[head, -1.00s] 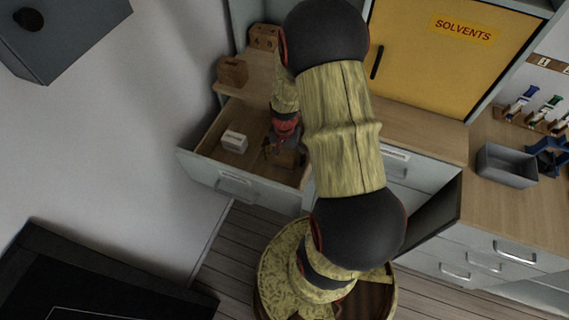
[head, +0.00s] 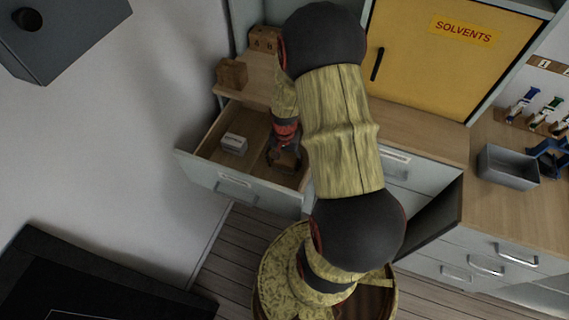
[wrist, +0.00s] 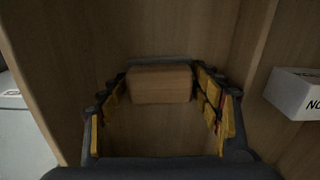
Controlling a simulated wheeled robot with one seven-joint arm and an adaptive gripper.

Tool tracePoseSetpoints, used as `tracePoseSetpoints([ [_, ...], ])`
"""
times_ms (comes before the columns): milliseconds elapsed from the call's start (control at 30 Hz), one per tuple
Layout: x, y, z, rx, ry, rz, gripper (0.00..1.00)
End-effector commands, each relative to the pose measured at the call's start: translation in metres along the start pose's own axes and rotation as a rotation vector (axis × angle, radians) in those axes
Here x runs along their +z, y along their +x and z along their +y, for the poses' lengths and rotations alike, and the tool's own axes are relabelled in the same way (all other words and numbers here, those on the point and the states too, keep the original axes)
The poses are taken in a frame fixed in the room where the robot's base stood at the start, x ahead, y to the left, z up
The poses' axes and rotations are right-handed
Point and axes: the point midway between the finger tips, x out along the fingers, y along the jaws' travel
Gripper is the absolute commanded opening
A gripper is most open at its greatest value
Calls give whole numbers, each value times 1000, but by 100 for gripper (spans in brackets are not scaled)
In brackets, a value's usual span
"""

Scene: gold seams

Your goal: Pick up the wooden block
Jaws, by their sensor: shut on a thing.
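The wooden block (wrist: 160,84) is a plain brown piece inside the open drawer (head: 215,178). In the wrist view it sits between the two fingers of my gripper (wrist: 162,92), which is shut on it. The drawer's wooden floor shows close around the block. In the head view my gripper (head: 284,155) reaches down into the right side of the drawer, and the block (head: 289,162) is partly hidden by the fingers and arm. I cannot tell any gap between block and drawer floor.
A white labelled box (head: 234,144) lies in the drawer left of my gripper; it also shows at the right in the wrist view (wrist: 296,94). A brown wooden cube (head: 231,73) stands on the counter behind. A yellow solvents cabinet (head: 430,60) and grey bin (head: 507,167) are to the right.

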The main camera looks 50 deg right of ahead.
Motion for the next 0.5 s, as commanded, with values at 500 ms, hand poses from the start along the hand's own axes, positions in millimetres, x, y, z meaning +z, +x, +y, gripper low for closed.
tracePoseSetpoints([
  [500, 0, -10, 0, -1, 0, 1, 34],
])
